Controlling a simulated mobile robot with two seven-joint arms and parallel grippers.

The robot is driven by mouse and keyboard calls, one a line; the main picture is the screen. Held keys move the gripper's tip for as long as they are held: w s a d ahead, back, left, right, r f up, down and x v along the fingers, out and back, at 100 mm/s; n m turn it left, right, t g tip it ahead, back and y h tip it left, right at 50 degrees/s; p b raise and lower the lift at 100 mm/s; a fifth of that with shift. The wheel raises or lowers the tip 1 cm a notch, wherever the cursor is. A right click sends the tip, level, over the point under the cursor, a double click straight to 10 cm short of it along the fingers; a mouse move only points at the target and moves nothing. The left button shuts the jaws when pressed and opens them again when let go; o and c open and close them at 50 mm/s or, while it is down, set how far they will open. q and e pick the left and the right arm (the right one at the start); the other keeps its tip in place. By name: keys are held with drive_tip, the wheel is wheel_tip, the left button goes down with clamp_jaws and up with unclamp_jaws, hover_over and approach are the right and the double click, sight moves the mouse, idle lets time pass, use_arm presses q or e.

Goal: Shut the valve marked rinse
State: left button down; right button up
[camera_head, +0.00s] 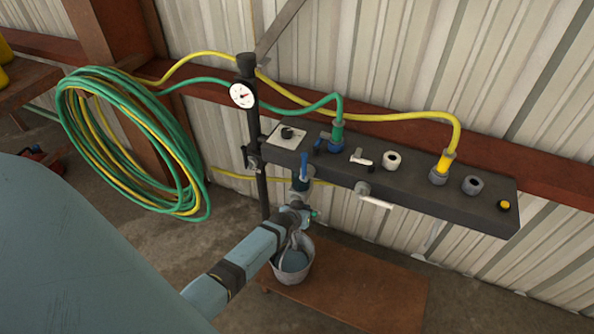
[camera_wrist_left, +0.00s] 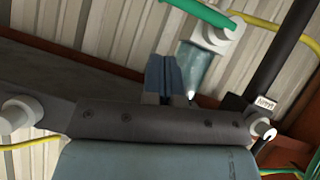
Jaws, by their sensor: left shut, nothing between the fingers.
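A dark valve panel (camera_head: 410,188) hangs on a post in the head view. A second blue lever (camera_head: 320,144) is at the green hose's blue fitting. A white lever (camera_head: 362,159) is on top, and another white lever (camera_head: 376,202) is on the front. I cannot read which is marked rinse. My right gripper is not visible.
A pressure gauge (camera_head: 242,95) is on the post. Green and yellow hoses run above the panel to a coil (camera_head: 130,150) at the left. A metal bucket (camera_head: 294,275) and a wooden bench (camera_head: 365,290) are below. A corrugated wall stands close behind.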

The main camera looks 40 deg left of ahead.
use_arm(q)
drive_tip(key=v, duration=0.6)
drive_tip(key=shift+s+d+r, duration=0.25)
drive_tip(key=shift+d, duration=0.2)
drive_tip(key=shift+s, duration=0.1)
